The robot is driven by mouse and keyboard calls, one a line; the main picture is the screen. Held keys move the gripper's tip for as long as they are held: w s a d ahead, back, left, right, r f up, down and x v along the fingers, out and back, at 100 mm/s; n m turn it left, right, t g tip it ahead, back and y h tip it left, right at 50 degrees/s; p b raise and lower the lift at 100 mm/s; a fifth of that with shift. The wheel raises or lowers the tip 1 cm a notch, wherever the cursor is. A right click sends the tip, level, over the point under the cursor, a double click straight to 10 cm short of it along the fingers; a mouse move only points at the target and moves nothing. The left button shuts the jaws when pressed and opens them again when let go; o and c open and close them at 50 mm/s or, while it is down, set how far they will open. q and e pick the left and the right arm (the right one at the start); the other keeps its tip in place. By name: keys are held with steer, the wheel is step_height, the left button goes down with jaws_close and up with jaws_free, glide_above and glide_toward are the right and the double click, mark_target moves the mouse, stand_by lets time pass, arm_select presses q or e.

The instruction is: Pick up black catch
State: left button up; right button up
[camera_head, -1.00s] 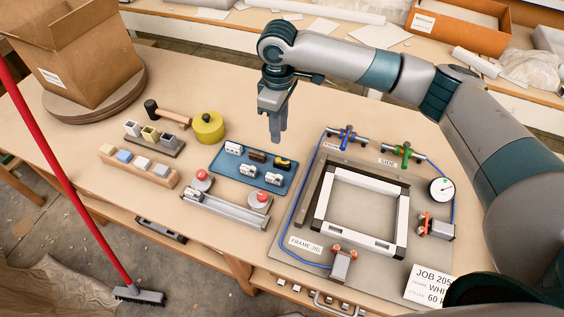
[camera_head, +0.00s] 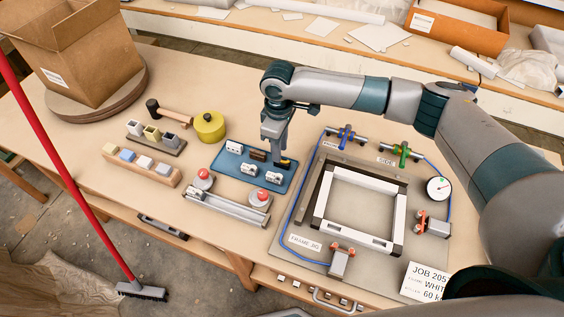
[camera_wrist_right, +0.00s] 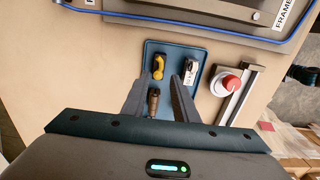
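The black catch (camera_head: 287,163), with yellow on it, lies at the right end of the back row on the blue tray (camera_head: 226,168). In the right wrist view the catch (camera_wrist_right: 158,67) shows mostly yellow, just past the fingertips and between their lines. A brown catch (camera_wrist_right: 153,101) lies nearer, between the fingers. A white catch (camera_wrist_right: 190,73) is beside the finger on the right. My right gripper (camera_head: 277,161) points down over the tray, close to the black catch. It is open in the wrist view (camera_wrist_right: 160,85), with nothing visibly clamped. My left gripper is out of view.
The frame jig (camera_head: 325,258) with its white frame and blue hose stands right of the tray. A rail with red-topped knobs (camera_head: 228,206) lies in front. Bare bench lies behind the tray.

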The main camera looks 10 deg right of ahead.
mark_target(282, 163)
steer(key=f+p, duration=0.1)
steer(key=f, duration=0.2)
steer(key=shift+d+f+p, duration=0.2)
steer(key=shift+f+p, duration=0.15)
steer(key=shift+f, duration=0.7)
jaws_close()
